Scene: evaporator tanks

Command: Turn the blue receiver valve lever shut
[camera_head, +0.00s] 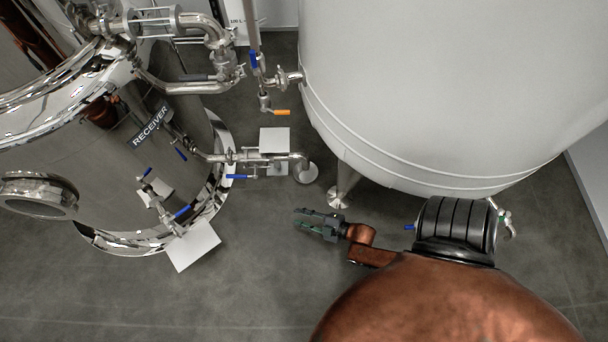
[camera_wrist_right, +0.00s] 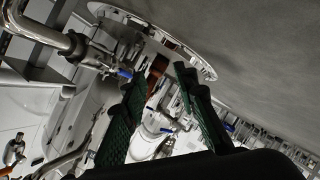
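The shiny steel receiver tank (camera_head: 100,190) with its RECEIVER label (camera_head: 150,127) stands at the left in the head view. Several blue levers sit by it: a lower lever (camera_head: 183,211), an upper lever (camera_head: 181,154) and a lever on the pipe to its right (camera_head: 238,177). I cannot tell which is the receiver valve lever. My right gripper (camera_head: 300,222) is right of them, over the floor and apart from them. In the right wrist view its green-padded fingers (camera_wrist_right: 160,76) are spread, with nothing held. A blue lever (camera_wrist_right: 125,73) shows beside one finger. My left gripper is out of view.
A large white tank (camera_head: 440,80) on legs fills the upper right, close to my right arm. Steel pipes (camera_head: 265,157) run between the tanks, with an orange lever (camera_head: 282,112) above. A white plate (camera_head: 194,246) lies by the receiver. The grey floor (camera_head: 255,285) is clear at the front.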

